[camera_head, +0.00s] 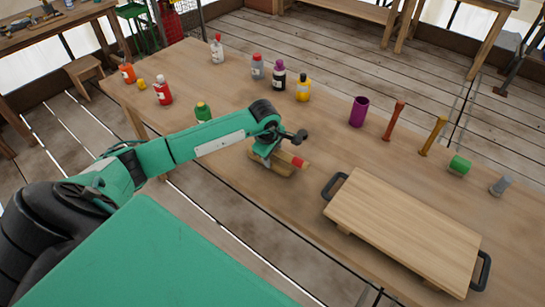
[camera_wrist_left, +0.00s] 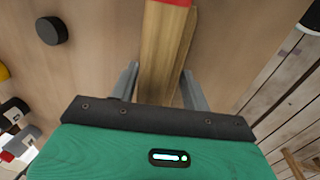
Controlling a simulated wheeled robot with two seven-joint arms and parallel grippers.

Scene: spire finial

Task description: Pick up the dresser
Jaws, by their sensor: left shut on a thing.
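The dresser (camera_head: 270,166) is a wooden tool with a thick pale body and a red end (camera_head: 299,162). It is at the table's near edge, below my left gripper (camera_head: 267,153). In the left wrist view the wooden dresser (camera_wrist_left: 163,50) runs between the two grey fingers, with its red end at the top edge. My left gripper is shut on it. Its grip in the head view is partly hidden by my wrist. I cannot tell if the dresser touches the table. My right gripper is not in view.
A wooden board (camera_head: 400,225) with black handles lies at the right. Several bottles, such as a red one (camera_head: 163,92) and a yellow one (camera_head: 303,88), stand at the back and left. A purple cup (camera_head: 358,112), a green cylinder (camera_head: 460,165) and upright tools line the far edge.

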